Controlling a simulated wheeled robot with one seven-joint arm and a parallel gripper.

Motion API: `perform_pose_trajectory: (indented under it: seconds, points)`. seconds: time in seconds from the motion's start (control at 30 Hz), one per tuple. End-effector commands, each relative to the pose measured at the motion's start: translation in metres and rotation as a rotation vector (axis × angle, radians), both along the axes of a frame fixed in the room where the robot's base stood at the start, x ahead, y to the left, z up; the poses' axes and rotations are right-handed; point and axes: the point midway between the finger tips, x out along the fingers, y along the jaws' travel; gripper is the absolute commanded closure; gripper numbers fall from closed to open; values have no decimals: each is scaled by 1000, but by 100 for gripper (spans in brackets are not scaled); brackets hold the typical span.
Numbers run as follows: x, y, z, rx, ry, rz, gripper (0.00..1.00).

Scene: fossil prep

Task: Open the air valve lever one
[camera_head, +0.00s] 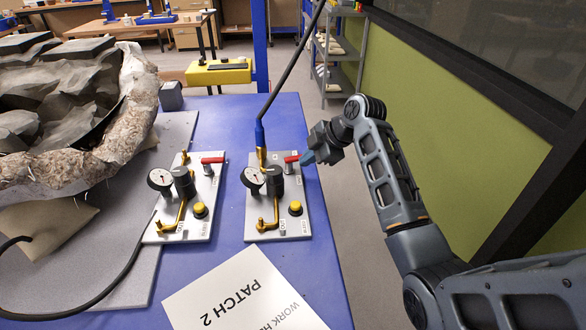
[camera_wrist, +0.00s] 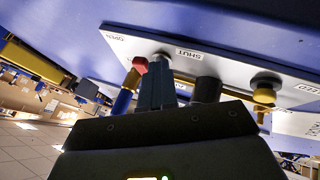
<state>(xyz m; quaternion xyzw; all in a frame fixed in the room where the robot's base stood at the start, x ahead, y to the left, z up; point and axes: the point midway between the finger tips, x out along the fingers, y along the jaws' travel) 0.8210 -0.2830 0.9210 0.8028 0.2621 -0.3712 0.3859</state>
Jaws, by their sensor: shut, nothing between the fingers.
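The right valve panel (camera_head: 265,225) lies on the blue table and carries a red-handled lever (camera_head: 291,159) near its upper right. My gripper (camera_head: 309,158) is shut and empty, with its fingertips close beside the lever's right end. In the wrist view the closed fingers (camera_wrist: 157,85) stand just right of the red lever tip (camera_wrist: 140,64) and overlap its pivot; I cannot tell whether they touch. The wrist view shows OPEN and SHUT labels on the panel (camera_wrist: 225,62). A similar left panel (camera_head: 205,225) has its own red lever (camera_head: 212,160). The number on each lever is not readable.
A plaster-jacketed fossil (camera_head: 137,105) fills the left. A paper sheet (camera_head: 235,295) lies in front.

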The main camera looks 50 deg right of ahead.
Motion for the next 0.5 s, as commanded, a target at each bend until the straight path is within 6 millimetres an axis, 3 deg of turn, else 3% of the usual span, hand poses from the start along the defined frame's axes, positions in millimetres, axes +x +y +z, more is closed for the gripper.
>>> perform_pose_trajectory:
  seconds: [0.1,0.5]
  points:
    - [-1,-18,-1,-2,-2,87,100]
    - [11,-33,-2,-2,0,94,100]
